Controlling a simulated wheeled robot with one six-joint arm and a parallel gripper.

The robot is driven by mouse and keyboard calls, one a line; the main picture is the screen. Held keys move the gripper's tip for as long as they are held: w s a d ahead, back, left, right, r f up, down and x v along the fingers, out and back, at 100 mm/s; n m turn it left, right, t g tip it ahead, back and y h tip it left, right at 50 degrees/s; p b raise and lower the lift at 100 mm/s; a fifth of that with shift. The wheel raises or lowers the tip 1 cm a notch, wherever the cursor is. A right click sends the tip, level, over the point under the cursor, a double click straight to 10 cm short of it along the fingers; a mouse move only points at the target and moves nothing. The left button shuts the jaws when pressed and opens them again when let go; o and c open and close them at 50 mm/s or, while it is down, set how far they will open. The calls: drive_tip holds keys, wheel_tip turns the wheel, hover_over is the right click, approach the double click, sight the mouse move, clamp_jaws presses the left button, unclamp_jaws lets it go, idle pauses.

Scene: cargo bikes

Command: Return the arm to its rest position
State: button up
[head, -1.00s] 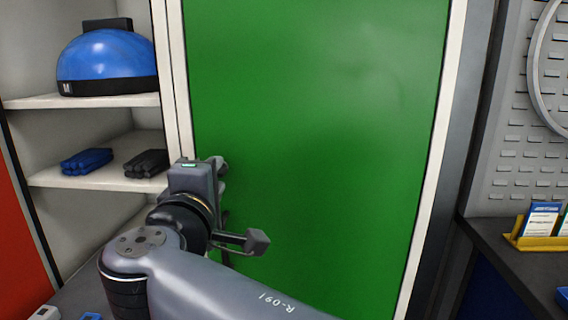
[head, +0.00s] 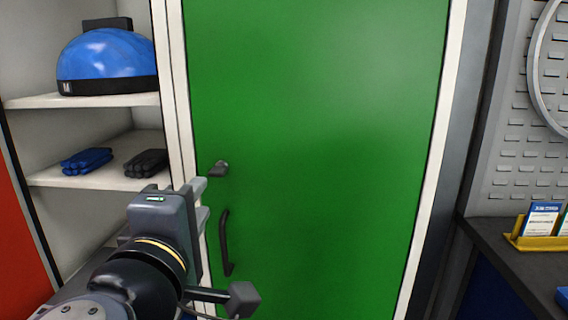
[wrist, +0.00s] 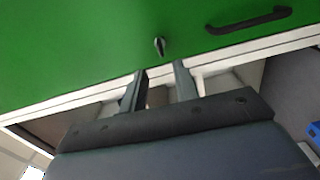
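My gripper (head: 200,203) is in the lower left of the head view, in front of the left edge of a green door (head: 320,130). Its two fingers stand apart with nothing between them; the wrist view also shows the fingers (wrist: 160,85) open and empty. A dark key or knob (head: 218,169) sits on the door just above the gripper. A black bar handle (head: 226,243) is below it. In the wrist view the knob (wrist: 159,46) and handle (wrist: 249,20) are beyond the fingertips, apart from them. The door looks flush in its white frame in the head view.
A dark counter (head: 500,250) with a yellow card holder (head: 535,240) stands at the right. The space before the door's right half is clear.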

sight(217, 175)
drive_tip(key=w, duration=0.8)
drive_tip(key=shift+w+d, duration=0.3)
drive_tip(key=shift+a+r+n+p, duration=0.1)
drive_tip(key=shift+r+n+p, duration=0.2)
drive_tip(key=shift+p, duration=0.4)
drive_tip(key=shift+s+n+p, duration=0.15)
drive_tip(key=shift+n+p, duration=0.15)
drive_tip(key=shift+p, duration=0.15)
drive_tip(key=n+p, duration=0.3)
drive_tip(key=p, duration=0.3)
drive_tip(key=shift+n, duration=0.3)
drive_tip(key=n+p, duration=0.4)
drive_tip(key=p, duration=0.3)
drive_tip(key=shift+p, duration=0.3)
drive_tip(key=n+p, duration=0.3)
drive_tip(key=p, duration=0.2)
drive_tip(key=shift+f+n+p, duration=0.1)
drive_tip(key=shift+n+p, duration=0.3)
drive_tip(key=shift+s+f, duration=0.15)
drive_tip(key=shift+s+a+f+b, duration=0.1)
drive_tip(key=shift+s+b, duration=0.2)
drive_tip(key=shift+s, duration=0.9)
